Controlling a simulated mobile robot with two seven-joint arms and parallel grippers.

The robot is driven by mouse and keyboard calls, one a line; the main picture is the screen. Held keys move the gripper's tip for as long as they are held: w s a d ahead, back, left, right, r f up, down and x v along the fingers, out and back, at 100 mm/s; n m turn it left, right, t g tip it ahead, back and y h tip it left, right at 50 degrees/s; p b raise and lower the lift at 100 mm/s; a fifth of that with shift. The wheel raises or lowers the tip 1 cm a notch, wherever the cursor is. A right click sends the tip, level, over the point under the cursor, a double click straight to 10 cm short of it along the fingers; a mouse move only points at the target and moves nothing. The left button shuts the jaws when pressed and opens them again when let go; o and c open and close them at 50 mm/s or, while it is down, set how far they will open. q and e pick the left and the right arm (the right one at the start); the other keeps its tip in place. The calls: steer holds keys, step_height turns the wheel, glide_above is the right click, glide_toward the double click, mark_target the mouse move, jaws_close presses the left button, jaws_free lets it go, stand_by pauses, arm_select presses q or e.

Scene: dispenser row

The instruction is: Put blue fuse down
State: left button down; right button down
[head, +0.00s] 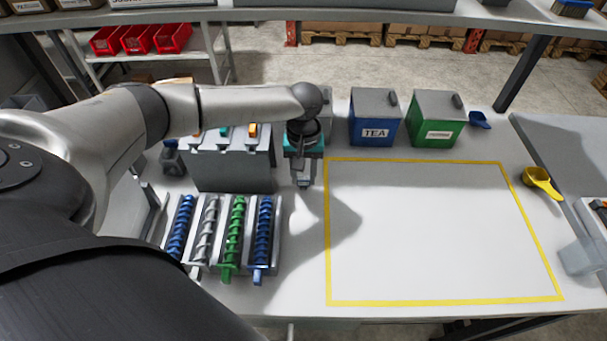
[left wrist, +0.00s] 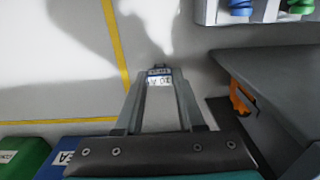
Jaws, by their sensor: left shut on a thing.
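My left gripper (head: 303,184) points down over the white table, between the spiral dispensers and the yellow-outlined area. In the left wrist view its fingers (left wrist: 159,76) are closed on a small piece with a blue band and a pale marked face, which looks like the blue fuse (left wrist: 158,72). The fuse is mostly hidden between the fingertips, and in the head view I cannot make it out. Whether it touches the table is unclear. The yellow-outlined area (head: 430,230) is bare, to the right of the gripper. My right gripper is not in view.
Spiral dispensers in blue, grey, green and blue (head: 235,235) stand left of the gripper. A grey box with coloured tabs (head: 228,165) stands behind them. A blue TEA box (head: 375,120) and a green box (head: 435,120) stand at the back. A yellow scoop (head: 541,181) lies at right.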

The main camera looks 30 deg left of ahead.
arm_select(q)
steer(key=c, duration=0.5)
jaws_free()
